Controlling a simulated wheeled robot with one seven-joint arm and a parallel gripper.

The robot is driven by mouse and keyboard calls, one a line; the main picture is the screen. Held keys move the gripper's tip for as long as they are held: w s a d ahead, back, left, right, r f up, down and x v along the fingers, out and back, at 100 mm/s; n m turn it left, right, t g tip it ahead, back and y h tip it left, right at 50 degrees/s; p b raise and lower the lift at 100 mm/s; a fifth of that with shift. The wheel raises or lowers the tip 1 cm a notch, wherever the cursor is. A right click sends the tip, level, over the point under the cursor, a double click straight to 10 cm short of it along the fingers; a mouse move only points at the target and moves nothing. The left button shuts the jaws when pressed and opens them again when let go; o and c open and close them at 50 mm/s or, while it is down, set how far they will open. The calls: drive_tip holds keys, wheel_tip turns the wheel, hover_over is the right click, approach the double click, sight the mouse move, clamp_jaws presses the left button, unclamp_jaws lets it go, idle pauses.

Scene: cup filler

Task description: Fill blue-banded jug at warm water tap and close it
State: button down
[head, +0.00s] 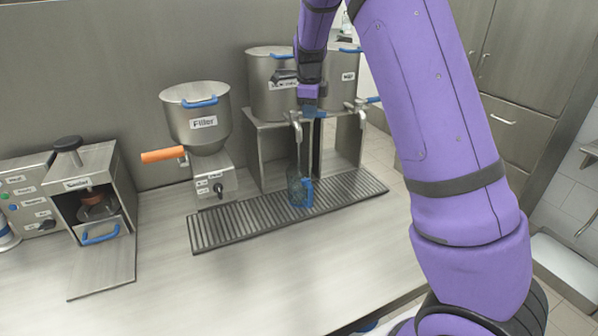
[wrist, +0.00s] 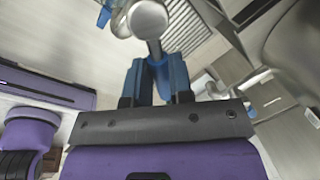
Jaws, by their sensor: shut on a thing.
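The jug (head: 293,186), clear with blue on it, stands upright on the drip grate under the left tap (head: 297,125). Its fill level is too small to read. My gripper (head: 312,112) is at that tap's lever, high above the jug. In the wrist view my gripper (wrist: 158,78) has its blue fingers closed around the lever, just below the metal tap (wrist: 148,20). The lever is mostly hidden between the fingers. I cannot tell whether water runs. The left urn's label is partly hidden by my arm.
A second urn with its own tap (head: 361,112) stands close on the right. A filler hopper (head: 198,125) with an orange handle (head: 162,155) stands left of the urns. The drip grate (head: 225,227) runs below. The front counter is clear.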

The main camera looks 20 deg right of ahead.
drive_tip(key=shift+w+d+n, duration=0.1)
drive_tip(key=shift+n, duration=0.2)
drive_tip(key=shift+w+d+n, duration=0.2)
drive_tip(key=shift+w+n, duration=0.15)
drive_tip(key=shift+n, duration=0.65)
idle(3.0)
drive_tip(key=shift+w+d+n+y, duration=0.1)
drive_tip(key=shift+w+n+y, duration=0.2)
drive_tip(key=shift+n, duration=0.55)
drive_tip(key=shift+w+d+n+y, duration=0.1)
drive_tip(key=shift+w+n+y, duration=0.2)
drive_tip(key=shift+n, duration=0.55)
drive_tip(key=shift+w, duration=0.1)
drive_tip(key=shift+w+n, duration=0.25)
drive_tip(key=shift+n, duration=0.55)
drive_tip(key=shift+w+r+t, duration=0.1)
drive_tip(key=shift+t, duration=0.2)
